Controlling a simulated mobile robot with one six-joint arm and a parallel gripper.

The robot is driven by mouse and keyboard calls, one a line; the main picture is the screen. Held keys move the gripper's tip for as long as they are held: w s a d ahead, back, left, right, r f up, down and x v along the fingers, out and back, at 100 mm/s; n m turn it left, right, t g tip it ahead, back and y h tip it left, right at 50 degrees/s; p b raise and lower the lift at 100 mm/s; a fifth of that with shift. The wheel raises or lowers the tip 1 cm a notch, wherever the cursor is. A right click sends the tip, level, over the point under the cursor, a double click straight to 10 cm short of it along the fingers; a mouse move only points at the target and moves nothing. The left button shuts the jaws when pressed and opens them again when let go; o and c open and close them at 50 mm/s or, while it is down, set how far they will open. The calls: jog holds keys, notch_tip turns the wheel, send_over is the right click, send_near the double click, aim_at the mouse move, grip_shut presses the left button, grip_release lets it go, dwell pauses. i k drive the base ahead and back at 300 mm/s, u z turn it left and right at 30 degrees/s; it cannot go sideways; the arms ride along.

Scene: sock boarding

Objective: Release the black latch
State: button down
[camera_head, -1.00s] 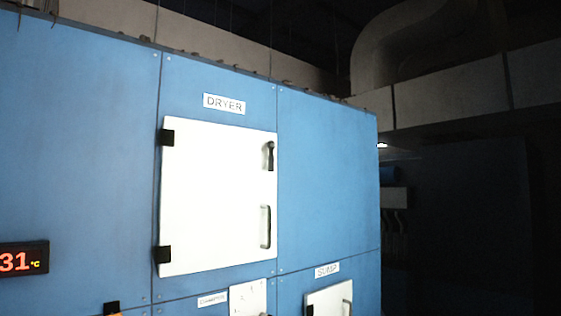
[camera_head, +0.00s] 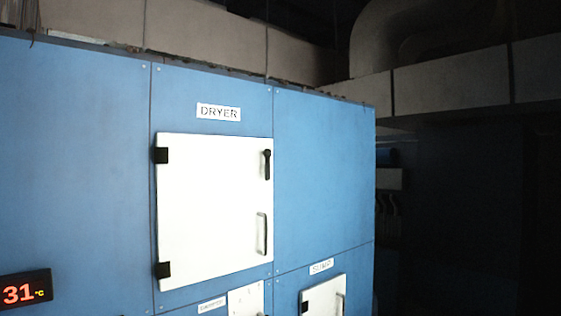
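The black latch (camera_head: 267,164) is a small dark handle at the upper right edge of the white dryer door (camera_head: 207,225). It stands upright, its thicker end at the top. The door looks shut in the blue cabinet, under a "DRYER" label (camera_head: 218,112). A pale pull handle (camera_head: 262,234) is below the latch on the same door edge. My gripper is not in view.
The blue cabinet (camera_head: 325,180) fills the left and middle. A second white door (camera_head: 322,299) and a red "31 °C" display (camera_head: 25,291) are low in view. A large duct (camera_head: 375,40) runs above right. The right side is dark.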

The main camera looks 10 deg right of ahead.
aim_at(268, 153)
jog(key=k, duration=0.65)
jog(key=u, duration=0.15)
jog(key=i, duration=0.8)
jog(key=u, duration=0.6)
jog(key=i, duration=0.45)
